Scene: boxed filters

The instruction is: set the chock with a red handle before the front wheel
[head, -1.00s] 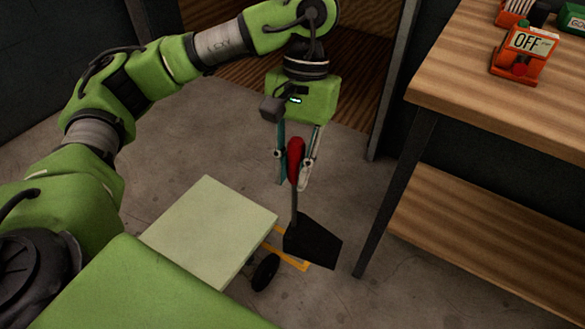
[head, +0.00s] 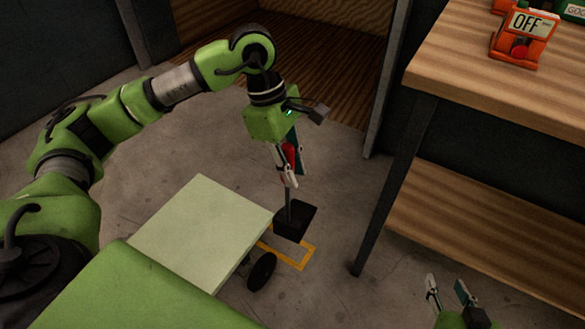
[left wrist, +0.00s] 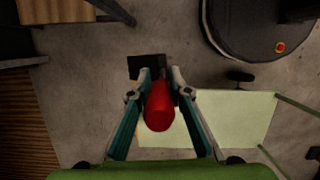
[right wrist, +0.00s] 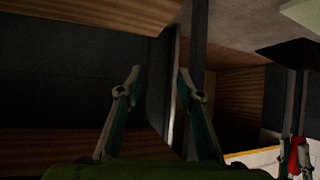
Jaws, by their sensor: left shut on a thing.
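My left gripper (head: 289,168) is shut on the red handle of the chock (head: 294,221). The black chock hangs below the handle, over or near the far part of a yellow floor outline (head: 301,261). I cannot tell whether it touches the floor. In the left wrist view the red handle (left wrist: 158,107) is between the fingers, with the black chock behind it. The dark front wheel (head: 262,271) of the pale green cart (head: 200,232) is just nearer than the outline. My right gripper (head: 450,291) is open and empty at the lower right; its spread fingers also show in the right wrist view (right wrist: 160,85).
A wooden workbench (head: 500,99) with a lower shelf stands at the right, its dark leg (head: 394,190) right of the outline. An orange device marked OFF (head: 520,39) is on top. Bare concrete floor lies between cart and bench.

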